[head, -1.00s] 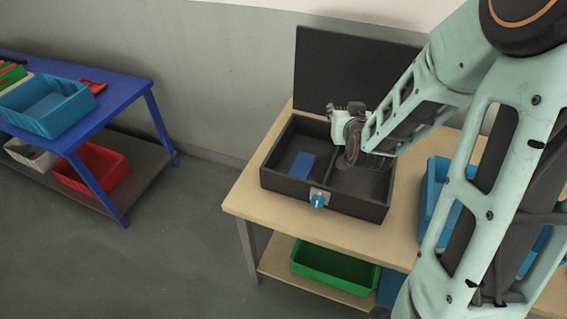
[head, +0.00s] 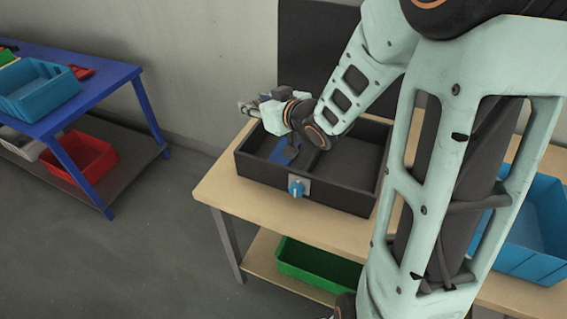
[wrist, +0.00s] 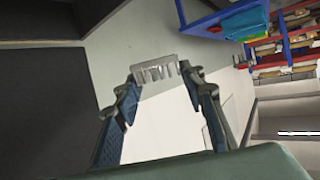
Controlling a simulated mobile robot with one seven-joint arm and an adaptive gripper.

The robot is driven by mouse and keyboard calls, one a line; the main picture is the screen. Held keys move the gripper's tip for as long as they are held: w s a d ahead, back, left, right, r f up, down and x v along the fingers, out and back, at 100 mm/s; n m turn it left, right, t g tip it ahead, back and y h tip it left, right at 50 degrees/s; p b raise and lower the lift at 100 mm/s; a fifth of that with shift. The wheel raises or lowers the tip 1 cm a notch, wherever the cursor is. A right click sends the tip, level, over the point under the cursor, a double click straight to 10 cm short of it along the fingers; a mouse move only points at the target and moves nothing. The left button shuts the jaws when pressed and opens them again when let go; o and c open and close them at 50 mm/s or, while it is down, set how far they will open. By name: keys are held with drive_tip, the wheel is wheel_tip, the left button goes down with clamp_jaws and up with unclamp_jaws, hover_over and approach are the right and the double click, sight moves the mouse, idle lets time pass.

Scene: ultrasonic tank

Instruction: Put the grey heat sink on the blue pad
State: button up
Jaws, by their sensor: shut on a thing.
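The grey heat sink (wrist: 155,74), a finned comb-like block, is held between the fingertips of my gripper (wrist: 158,80) in the wrist view. In the head view my gripper (head: 254,106) is above the back left corner of the black tank, pointing left; the heat sink is too small to make out there. The blue pad (head: 281,152) lies flat in the tank's left compartment, partly covered by my arm. The heat sink is apart from the pad.
The black tank (head: 262,172) has a divider, a blue front knob (head: 296,188) and a raised dark lid (head: 300,50) behind. It stands on a wooden table (head: 222,190). A blue bin (head: 525,240) is at the right. A blue table (head: 105,85) stands apart at the left.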

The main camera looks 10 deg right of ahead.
wheel_tip(320, 180, down, 4)
drive_tip(key=s+a+f+n+y+b, duration=0.1)
drive_tip(key=s+a+n+y+b, duration=0.1)
drive_tip(key=b, duration=0.1)
drive_tip(key=shift+g, duration=0.5)
drive_tip(key=w+d+f, duration=0.2)
drive_tip(key=d, duration=0.1)
drive_tip(key=w+d+f, duration=0.2)
drive_tip(key=d+f, duration=0.1)
drive_tip(key=d, duration=0.1)
drive_tip(key=w+d+f, duration=0.2)
drive_tip(key=d+f, duration=0.1)
drive_tip(key=d, duration=0.1)
drive_tip(key=shift+w+f, duration=0.1)
drive_tip(key=shift+f, duration=0.05)
drive_tip(key=shift+w+d+f+b, duration=0.15)
drive_tip(key=shift+d+f+b, duration=0.1)
drive_tip(key=shift+f+b, duration=0.15)
drive_tip(key=shift+f, duration=1.6)
drive_tip(key=shift+f+b, duration=0.2)
drive_tip(key=shift+b, duration=0.15)
drive_tip(key=o, duration=1.2)
drive_tip(key=shift+c, duration=0.2)
